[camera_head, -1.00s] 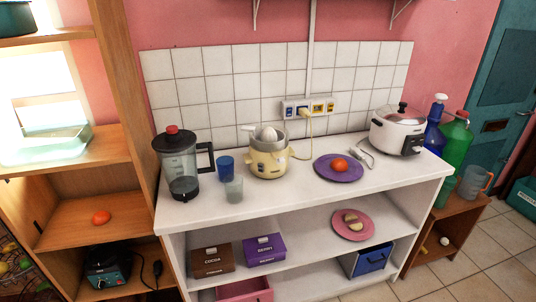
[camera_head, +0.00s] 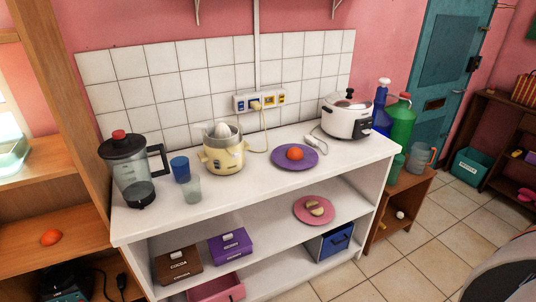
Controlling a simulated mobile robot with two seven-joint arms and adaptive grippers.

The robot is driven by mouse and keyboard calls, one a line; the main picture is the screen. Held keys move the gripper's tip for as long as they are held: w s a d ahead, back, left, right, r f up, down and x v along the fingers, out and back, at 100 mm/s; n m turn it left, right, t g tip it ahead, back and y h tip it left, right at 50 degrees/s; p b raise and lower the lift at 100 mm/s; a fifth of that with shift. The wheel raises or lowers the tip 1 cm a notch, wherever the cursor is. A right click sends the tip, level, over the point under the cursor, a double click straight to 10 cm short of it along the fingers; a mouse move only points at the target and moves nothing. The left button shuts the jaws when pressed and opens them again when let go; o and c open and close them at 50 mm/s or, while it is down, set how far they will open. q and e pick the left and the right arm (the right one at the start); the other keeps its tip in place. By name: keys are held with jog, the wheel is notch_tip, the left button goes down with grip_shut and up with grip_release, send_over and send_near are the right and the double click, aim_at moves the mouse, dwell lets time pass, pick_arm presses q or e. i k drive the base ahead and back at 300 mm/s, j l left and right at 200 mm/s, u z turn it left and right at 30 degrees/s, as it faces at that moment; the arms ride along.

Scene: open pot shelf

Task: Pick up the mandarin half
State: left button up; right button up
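An orange, rounded fruit (camera_head: 295,154) sits on a purple plate (camera_head: 281,163) on the white counter. Another orange fruit (camera_head: 51,237) lies on the wooden shelf at the left. Both are small here, and I cannot tell for sure which is a mandarin half. Neither of my grippers is in view.
On the counter (camera_head: 240,197) stand a blender (camera_head: 132,170), blue cup (camera_head: 180,169), clear glass (camera_head: 192,190), juicer (camera_head: 222,153) and rice cooker (camera_head: 348,118). Below are boxes (camera_head: 230,245) and a pink plate (camera_head: 314,209). Tiled floor (camera_head: 430,245) is free at right.

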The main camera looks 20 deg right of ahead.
aim_at(293, 153)
jog(key=l, duration=0.55)
jog(key=i+l+z, duration=0.15)
jog(key=l, duration=1)
jog(key=i+z, duration=0.05)
